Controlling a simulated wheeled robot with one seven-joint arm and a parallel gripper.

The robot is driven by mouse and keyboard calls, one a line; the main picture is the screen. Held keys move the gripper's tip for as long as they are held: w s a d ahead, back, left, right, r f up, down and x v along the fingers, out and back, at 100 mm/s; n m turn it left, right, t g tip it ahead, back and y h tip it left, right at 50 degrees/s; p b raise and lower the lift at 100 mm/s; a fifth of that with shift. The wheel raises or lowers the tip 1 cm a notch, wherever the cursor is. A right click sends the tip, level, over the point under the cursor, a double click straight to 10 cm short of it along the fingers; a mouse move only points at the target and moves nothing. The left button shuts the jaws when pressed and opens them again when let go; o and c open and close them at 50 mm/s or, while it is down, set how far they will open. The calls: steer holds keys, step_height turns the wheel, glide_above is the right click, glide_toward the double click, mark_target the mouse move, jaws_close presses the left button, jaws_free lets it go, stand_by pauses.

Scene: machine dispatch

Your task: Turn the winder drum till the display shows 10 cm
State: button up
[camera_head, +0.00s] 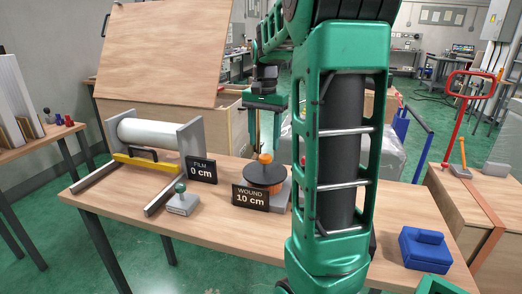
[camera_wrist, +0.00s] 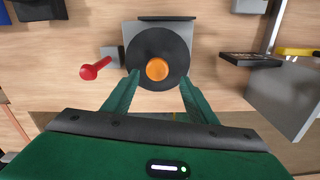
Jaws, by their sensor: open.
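The winder drum (camera_head: 265,172) is a dark round disc with an orange knob (camera_head: 265,158) on top, mounted on a grey base on the table. The display (camera_head: 251,197) in front of it reads "WOUND 10 cm". In the wrist view the black drum (camera_wrist: 143,84) and its orange knob (camera_wrist: 158,69) lie between the fingers. My gripper (camera_wrist: 159,76) is open, with one finger on each side of the knob and a visible gap to it. In the head view my gripper is above the drum, partly hard to make out.
Left of the drum stands a white film roll (camera_head: 148,134) in a grey frame with a yellow bar. Its sign (camera_head: 202,170) reads "FILM 0 cm". A green-knobbed grey block (camera_head: 183,204) stands in front. A red-knobbed lever (camera_wrist: 92,70) is beside the drum. A blue block (camera_head: 425,249) sits right.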

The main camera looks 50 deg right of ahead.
step_height(320, 180, up, 6)
stand_by(0.4)
steer(key=shift+a, duration=0.1)
steer(key=s+a+f+n, duration=0.4)
steer(key=s+a+f, duration=0.3)
steer(key=s, duration=0.4)
steer(key=s+a+f+n, duration=0.3)
steer(key=s+a+f, duration=0.4)
steer(key=s, duration=0.4)
steer(key=shift+a+f+n, duration=0.35)
steer(key=shift+f+n, duration=0.05)
steer(key=shift+f, duration=0.5)
steer(key=shift+w, duration=0.1)
steer(key=shift+w+f, duration=0.2)
steer(key=shift+w, duration=0.3)
